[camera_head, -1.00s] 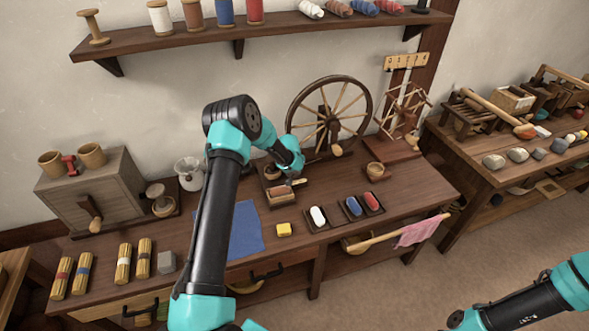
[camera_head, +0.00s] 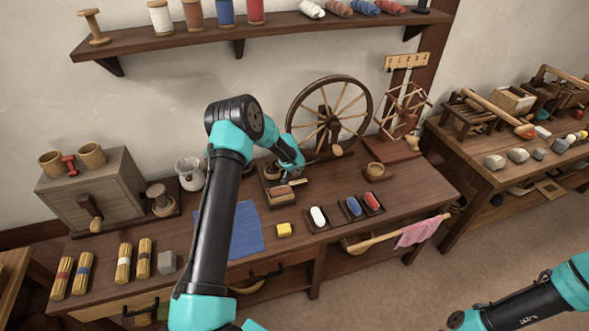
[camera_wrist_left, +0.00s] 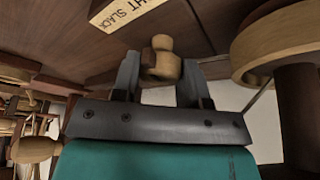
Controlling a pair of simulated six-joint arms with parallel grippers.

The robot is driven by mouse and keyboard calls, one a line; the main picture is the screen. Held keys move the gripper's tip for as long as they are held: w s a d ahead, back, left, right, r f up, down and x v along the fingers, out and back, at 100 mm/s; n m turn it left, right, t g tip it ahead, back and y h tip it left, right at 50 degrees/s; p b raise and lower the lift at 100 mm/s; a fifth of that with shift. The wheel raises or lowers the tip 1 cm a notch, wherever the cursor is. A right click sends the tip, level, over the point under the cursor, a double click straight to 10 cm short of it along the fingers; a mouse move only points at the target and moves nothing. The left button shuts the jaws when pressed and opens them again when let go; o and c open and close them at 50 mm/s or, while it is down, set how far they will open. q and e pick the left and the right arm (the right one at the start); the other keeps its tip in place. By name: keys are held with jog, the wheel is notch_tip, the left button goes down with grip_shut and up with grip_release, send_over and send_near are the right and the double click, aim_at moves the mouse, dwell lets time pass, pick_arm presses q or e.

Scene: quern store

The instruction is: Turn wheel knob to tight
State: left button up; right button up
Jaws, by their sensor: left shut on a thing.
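A small pale wooden knob (camera_wrist_left: 163,64) sits between the two fingers of my left gripper (camera_wrist_left: 160,85) in the left wrist view, and the gripper is shut on it. A pale label (camera_wrist_left: 122,10) reading "SLACK", with the end of another word ending in "HT", is beside the knob. In the head view my left arm reaches down by the foot of the spinning wheel (camera_head: 328,115); the wrist hides the knob and most of the gripper there. Only part of my right arm shows at the lower right, and its gripper is outside the picture.
A round wooden part (camera_wrist_left: 285,40) is close on the right in the wrist view.

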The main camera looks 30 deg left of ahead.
pick_arm(q)
jog(key=o, duration=0.9)
jog(key=shift+r, duration=0.1)
jog(key=v, duration=1.7)
jog(key=shift+s, duration=0.15)
jog(key=shift+c, duration=0.3)
